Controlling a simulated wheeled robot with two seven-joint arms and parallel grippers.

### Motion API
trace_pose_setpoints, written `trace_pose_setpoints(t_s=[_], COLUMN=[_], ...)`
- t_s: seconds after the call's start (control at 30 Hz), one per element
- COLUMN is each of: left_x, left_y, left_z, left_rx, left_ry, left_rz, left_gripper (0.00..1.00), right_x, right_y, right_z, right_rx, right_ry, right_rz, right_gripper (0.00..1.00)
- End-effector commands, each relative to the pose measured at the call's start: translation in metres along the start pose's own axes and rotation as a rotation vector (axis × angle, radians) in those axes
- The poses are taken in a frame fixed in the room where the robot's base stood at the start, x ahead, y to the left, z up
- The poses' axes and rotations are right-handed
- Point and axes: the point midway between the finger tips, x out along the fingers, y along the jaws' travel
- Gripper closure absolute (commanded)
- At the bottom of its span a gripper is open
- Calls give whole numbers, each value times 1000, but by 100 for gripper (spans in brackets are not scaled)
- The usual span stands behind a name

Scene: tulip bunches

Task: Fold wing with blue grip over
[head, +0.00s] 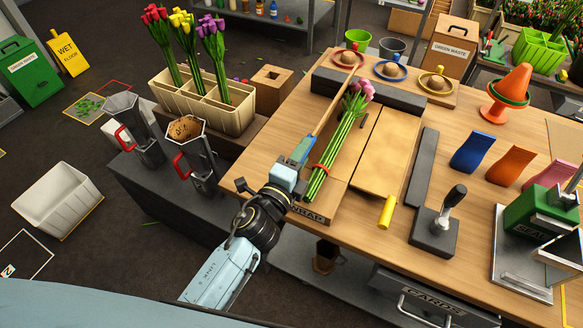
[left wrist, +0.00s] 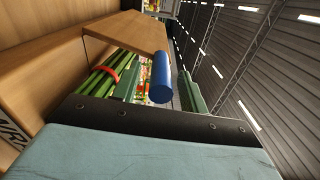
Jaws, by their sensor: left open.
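The wing with the blue grip (head: 332,108) stands tilted up, seen nearly edge-on at the left of the wrap board in the head view. It also shows in the left wrist view (left wrist: 128,34). Its blue grip (left wrist: 161,78) is a short cylinder in the space between my left fingers. My left gripper (head: 298,158) is open at the wing's near end; I cannot tell whether a finger touches the grip. Pink tulips with green stems and a red band (head: 337,143) lie beside the wing. My right gripper is not in view.
The other wing (head: 389,150), with a yellow grip (head: 387,212), lies flat to the right. A dark stamp-like tool (head: 436,235) and a green sealer (head: 540,215) stand further right. A tulip holder (head: 205,103) and metal jugs (head: 197,162) stand left.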

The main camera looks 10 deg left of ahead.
Motion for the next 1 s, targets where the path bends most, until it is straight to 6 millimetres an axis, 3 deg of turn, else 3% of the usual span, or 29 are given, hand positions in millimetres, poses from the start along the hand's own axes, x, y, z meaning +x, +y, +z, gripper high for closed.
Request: trace_pose_setpoints(t_s=[0.6, 0.8, 1.0], left_x=[-112, -128, -131], left_y=[2, 1, 0], left_z=[0, 0, 0], left_rx=[-1, 1, 1], left_ry=[0, 0, 1], left_rz=[4, 2, 1], left_gripper=[57, 57, 57], right_x=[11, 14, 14], right_y=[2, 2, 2], right_z=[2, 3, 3], right_rx=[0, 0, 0], right_ry=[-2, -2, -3], right_rz=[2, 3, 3], right_gripper=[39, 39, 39])
